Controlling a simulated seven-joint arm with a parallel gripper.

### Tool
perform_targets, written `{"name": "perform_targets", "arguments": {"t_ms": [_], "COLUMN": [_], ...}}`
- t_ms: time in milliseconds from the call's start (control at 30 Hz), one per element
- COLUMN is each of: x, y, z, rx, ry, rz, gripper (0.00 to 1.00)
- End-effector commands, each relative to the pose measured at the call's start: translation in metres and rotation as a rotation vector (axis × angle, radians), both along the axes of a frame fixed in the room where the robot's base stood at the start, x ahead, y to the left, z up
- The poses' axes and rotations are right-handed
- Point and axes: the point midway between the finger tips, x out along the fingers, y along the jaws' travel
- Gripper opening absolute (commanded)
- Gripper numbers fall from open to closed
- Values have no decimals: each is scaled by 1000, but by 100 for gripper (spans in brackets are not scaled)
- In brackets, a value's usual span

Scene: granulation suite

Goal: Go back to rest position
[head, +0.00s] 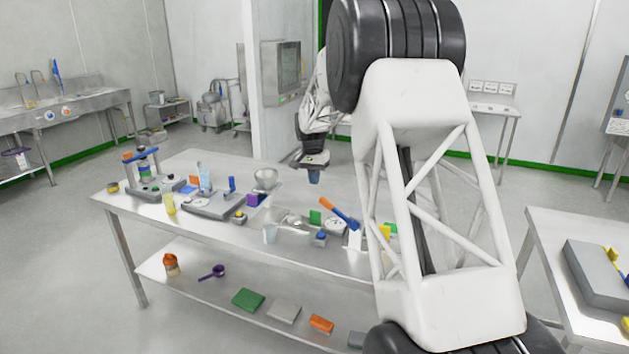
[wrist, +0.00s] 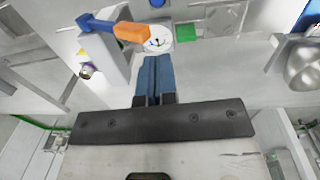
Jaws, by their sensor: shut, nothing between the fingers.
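My gripper (head: 314,177) hangs above the far side of the steel table, fingers pointing down, well clear of the tabletop. In the wrist view my gripper (wrist: 154,62) shows two blue fingers pressed together with nothing between them. My white lattice arm link stands large in the head view and hides the right part of the table.
An orange-and-blue tool (head: 340,212) rises near the lattice link. A lower shelf holds several items. Another table (head: 545,230) stands at right. Open floor lies left.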

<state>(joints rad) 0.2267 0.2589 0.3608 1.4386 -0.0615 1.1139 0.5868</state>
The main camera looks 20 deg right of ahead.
Motion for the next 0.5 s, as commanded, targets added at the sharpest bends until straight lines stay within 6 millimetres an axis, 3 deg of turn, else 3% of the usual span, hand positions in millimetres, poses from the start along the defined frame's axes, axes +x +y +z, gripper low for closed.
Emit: {"name": "perform_targets", "arguments": {"t_ms": [333, 500], "x": [-1, -11], "y": [1, 7], "z": [1, 11], "rx": [0, 0], "ry": [-1, -7], "rz": [2, 16], "gripper": [0, 0]}}
